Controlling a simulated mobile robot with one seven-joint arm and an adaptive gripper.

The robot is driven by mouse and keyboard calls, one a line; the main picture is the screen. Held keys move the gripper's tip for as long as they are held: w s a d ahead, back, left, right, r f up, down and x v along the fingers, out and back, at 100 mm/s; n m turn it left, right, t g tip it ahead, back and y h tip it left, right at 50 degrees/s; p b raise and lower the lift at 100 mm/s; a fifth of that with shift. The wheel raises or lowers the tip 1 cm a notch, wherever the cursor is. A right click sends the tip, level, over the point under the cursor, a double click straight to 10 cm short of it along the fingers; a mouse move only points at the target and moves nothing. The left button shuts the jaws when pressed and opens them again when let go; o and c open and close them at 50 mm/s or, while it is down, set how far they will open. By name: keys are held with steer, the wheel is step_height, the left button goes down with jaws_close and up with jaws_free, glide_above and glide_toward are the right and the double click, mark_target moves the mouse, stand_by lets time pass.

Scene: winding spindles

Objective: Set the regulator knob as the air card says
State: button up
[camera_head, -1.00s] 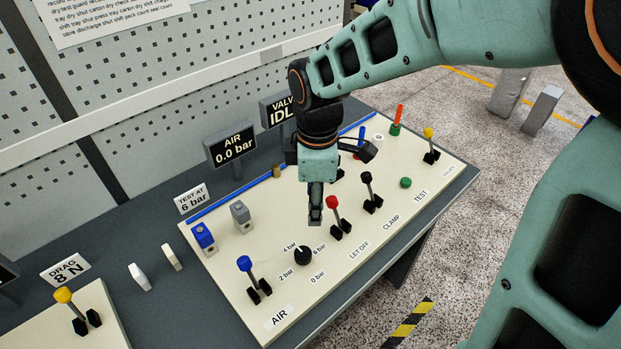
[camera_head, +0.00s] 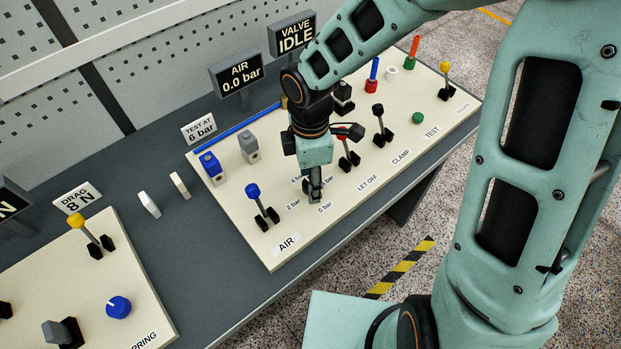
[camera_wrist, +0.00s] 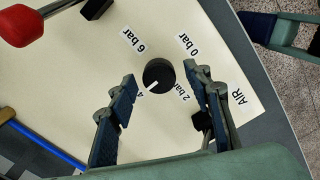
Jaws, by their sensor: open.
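The black round regulator knob (camera_wrist: 162,72) sits on the cream panel, and in the wrist view its white mark points toward the partly hidden "4" label. The "6 bar" label (camera_wrist: 139,40), "0 bar" label (camera_wrist: 194,46) and "2 bar" label (camera_wrist: 183,94) stand around it. The air card (camera_head: 199,129) reads "TEST AT 6 bar". My gripper (camera_head: 315,192) is open above the knob, its fingers on either side of it in the wrist view, with no contact that I can make out. In the head view the gripper mostly hides the knob.
The air display (camera_head: 238,76) reads 0.0 bar and the valve display (camera_head: 295,38) reads IDLE. A blue-topped lever (camera_head: 253,191) stands left of the knob, and a red-topped lever (camera_wrist: 25,25) stands on its other side. Blue (camera_head: 212,167) and grey (camera_head: 249,147) blocks stand behind.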

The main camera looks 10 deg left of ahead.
steer(key=shift+f, duration=0.1)
steer(key=c, duration=1.1)
steer(key=shift+c, duration=0.2)
steer(key=shift+m, duration=0.3)
steer(key=m+b, duration=0.1)
steer(key=m, duration=0.2)
steer(key=shift+w+m+b, duration=0.1)
steer(key=shift+m+b, duration=0.2)
steer(key=shift+b, duration=0.05)
steer(key=m+b, duration=0.2)
steer(key=m, duration=0.2)
steer(key=shift+f+m, duration=0.1)
steer(key=shift+m, duration=0.2)
steer(key=m+b, duration=0.2)
steer(key=m, duration=0.2)
steer(key=shift+m, duration=0.3)
steer(key=shift+m+b, duration=0.8)
steer(key=shift+m, duration=1.5)
